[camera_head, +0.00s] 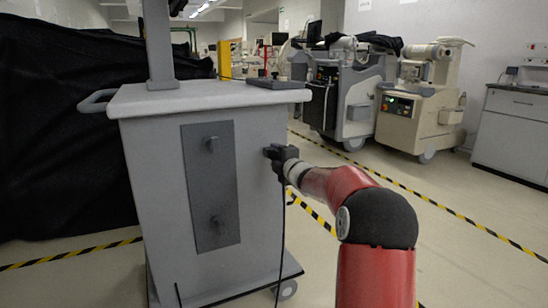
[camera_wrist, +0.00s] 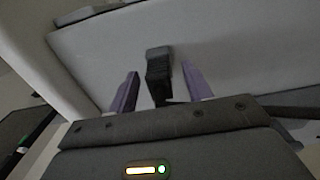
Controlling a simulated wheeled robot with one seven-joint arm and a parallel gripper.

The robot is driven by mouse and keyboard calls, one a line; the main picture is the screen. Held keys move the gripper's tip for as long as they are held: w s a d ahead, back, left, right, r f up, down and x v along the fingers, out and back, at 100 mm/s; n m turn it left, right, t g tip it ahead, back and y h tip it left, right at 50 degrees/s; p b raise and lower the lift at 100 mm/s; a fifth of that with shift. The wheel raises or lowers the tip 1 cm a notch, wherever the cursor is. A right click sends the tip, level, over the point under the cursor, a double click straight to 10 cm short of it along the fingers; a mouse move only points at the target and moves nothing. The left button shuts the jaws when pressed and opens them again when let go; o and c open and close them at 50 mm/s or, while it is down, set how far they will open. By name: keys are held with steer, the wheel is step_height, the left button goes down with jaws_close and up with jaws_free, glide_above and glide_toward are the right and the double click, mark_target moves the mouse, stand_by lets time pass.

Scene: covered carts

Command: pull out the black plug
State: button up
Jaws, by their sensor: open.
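The black plug (camera_wrist: 158,65) sits against the pale side of the grey cart (camera_head: 155,170) in the wrist view. My gripper (camera_wrist: 160,76) is open, with one purple finger on each side of the plug and a gap on both sides. In the head view my gripper (camera_head: 277,154) is at the cart's right side, below the top, and the plug cannot be told apart from it there. A black cable (camera_head: 282,235) hangs down from that spot towards the floor.
The cart has a dark panel (camera_head: 210,185) with two small fittings, a post and a side handle (camera_head: 95,101). Black cloth (camera_head: 60,130) covers things at left. Machines (camera_head: 420,100) and a cabinet (camera_head: 515,135) stand behind right. Taped floor (camera_head: 460,245) at right is free.

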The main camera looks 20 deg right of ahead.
jaws_close()
stand_by(0.3)
steer(key=s+b, duration=0.2)
steer(key=s, duration=0.4)
steer(key=shift+d, duration=0.15)
stand_by(1.0)
